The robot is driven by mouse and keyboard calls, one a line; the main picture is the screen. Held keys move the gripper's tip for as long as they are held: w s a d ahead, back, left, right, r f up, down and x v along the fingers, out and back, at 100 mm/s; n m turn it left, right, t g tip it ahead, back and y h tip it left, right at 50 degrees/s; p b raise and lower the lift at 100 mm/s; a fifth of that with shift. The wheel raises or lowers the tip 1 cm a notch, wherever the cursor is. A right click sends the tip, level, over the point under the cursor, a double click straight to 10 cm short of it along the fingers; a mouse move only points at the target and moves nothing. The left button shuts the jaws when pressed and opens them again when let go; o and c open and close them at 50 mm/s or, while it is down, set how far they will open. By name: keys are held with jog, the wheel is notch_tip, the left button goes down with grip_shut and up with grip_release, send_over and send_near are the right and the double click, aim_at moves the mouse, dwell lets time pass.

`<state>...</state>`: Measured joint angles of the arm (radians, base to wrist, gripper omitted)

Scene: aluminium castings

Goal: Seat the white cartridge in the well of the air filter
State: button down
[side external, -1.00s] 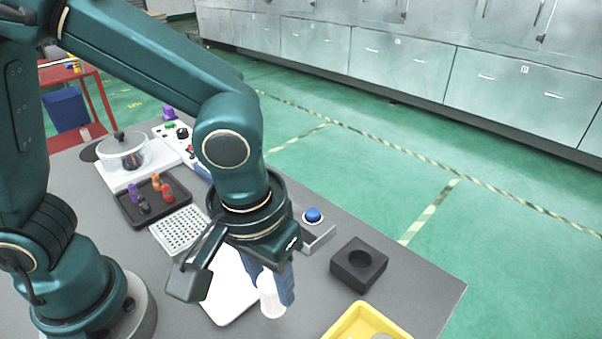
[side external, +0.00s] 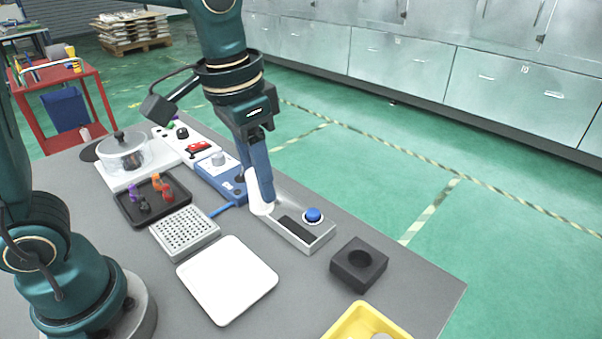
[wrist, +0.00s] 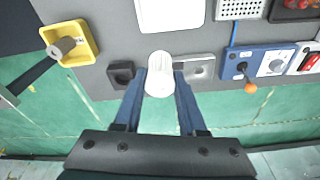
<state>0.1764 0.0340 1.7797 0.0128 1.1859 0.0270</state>
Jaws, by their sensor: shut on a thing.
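The white cartridge (wrist: 159,82) is ribbed and tapered, and sits between the two blue fingers of my gripper (wrist: 160,75). In the side external view, my gripper (side external: 262,180) is shut on the cartridge (side external: 256,199) above the grey box with the blue button, with the fingers hiding part of it. The air filter appears to be the black square block (side external: 374,276) with a round well in its top. The block stands apart, to the right of the cartridge, with its well empty. In the wrist view the block (wrist: 114,79) is left of the cartridge.
The grey box with the blue button (side external: 313,240) lies near the cartridge. A white tray (side external: 228,282), a perforated rack (side external: 187,235) and a blue device (side external: 211,178) are nearby. A yellow bin (side external: 345,325) is at the front. Bare table lies between tray and block.

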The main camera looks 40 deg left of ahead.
jog(key=w+f+m, duration=0.1)
jog(key=w+m, duration=0.3)
jog(key=w, duration=0.6)
jog(key=shift+h, duration=0.3)
jog(key=shift+d+f, duration=5.65)
jog(key=shift+f, duration=0.1)
jog(key=shift+f, duration=0.2)
jog(key=shift+c, duration=2.4)
grip_release()
jog(key=shift+r, duration=0.1)
